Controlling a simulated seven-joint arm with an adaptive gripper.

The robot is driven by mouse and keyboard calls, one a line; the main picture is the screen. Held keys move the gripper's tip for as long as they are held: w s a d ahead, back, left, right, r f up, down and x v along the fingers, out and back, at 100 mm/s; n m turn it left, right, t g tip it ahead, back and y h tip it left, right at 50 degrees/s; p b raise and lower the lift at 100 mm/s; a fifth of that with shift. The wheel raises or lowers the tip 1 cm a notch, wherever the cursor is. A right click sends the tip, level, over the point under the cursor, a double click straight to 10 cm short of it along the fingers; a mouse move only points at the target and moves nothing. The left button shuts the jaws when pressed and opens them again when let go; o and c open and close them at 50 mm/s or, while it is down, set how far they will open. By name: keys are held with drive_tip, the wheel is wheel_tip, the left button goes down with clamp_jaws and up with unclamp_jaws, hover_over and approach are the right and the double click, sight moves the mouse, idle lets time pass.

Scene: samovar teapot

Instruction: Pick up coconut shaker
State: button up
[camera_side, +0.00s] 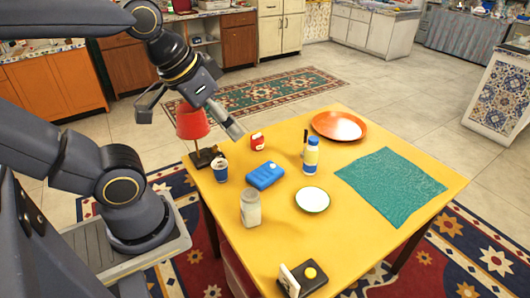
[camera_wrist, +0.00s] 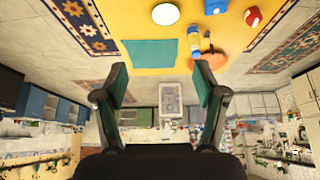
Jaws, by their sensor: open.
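No label reads clearly, so I cannot tell for certain which item is the coconut shaker. A pale jar with a grey lid (camera_side: 250,208) stands upright at the table's near left. My gripper (camera_side: 189,114) is open, raised above the table's far left corner, apart from both. In the wrist view its two fingers (camera_wrist: 161,82) are spread with nothing between them.
The lamp stands close to my gripper.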

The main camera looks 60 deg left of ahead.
drive_tip(key=shift+o, duration=1.1)
